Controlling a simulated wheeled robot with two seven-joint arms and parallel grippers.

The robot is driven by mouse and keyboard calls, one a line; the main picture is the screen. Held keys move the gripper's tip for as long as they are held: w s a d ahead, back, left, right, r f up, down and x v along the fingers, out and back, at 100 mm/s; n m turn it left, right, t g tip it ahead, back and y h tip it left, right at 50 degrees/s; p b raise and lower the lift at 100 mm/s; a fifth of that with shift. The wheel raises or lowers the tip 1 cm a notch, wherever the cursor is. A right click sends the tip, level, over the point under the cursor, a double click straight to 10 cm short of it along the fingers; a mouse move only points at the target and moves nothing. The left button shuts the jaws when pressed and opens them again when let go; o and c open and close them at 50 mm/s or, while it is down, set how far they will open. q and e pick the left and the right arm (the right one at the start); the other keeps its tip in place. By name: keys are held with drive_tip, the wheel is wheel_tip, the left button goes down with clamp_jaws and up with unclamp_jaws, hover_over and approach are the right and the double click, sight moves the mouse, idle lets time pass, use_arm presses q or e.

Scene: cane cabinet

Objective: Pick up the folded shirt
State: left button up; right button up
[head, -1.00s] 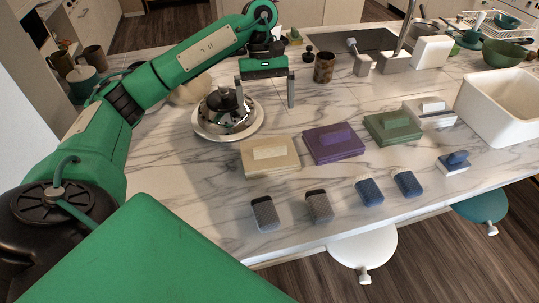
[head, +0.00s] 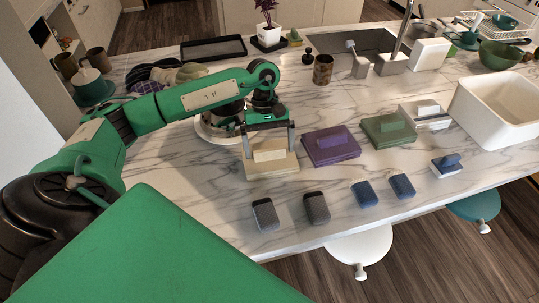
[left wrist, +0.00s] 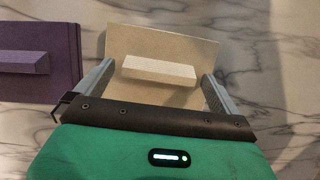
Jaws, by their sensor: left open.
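A beige folded shirt (head: 272,168), flat and square with a raised block (head: 269,150) on top, lies on the marble counter. It also shows in the left wrist view (left wrist: 150,43), its block (left wrist: 160,70) lying crosswise. My left gripper (head: 269,144) is open and empty over it. In the left wrist view its two fingers (left wrist: 158,76) stand on either side of the block, apart from its ends. A purple folded shirt (head: 330,151) and a green one (head: 388,133), each with a block on top, lie to the right. My right gripper is not in view.
Several small grey and blue brush-like blocks (head: 317,209) lie along the counter's front edge. A round metal appliance (head: 212,125) stands behind my left forearm. A white basin (head: 497,108) is at the right.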

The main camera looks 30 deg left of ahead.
use_arm(q)
drive_tip(key=c, duration=1.2)
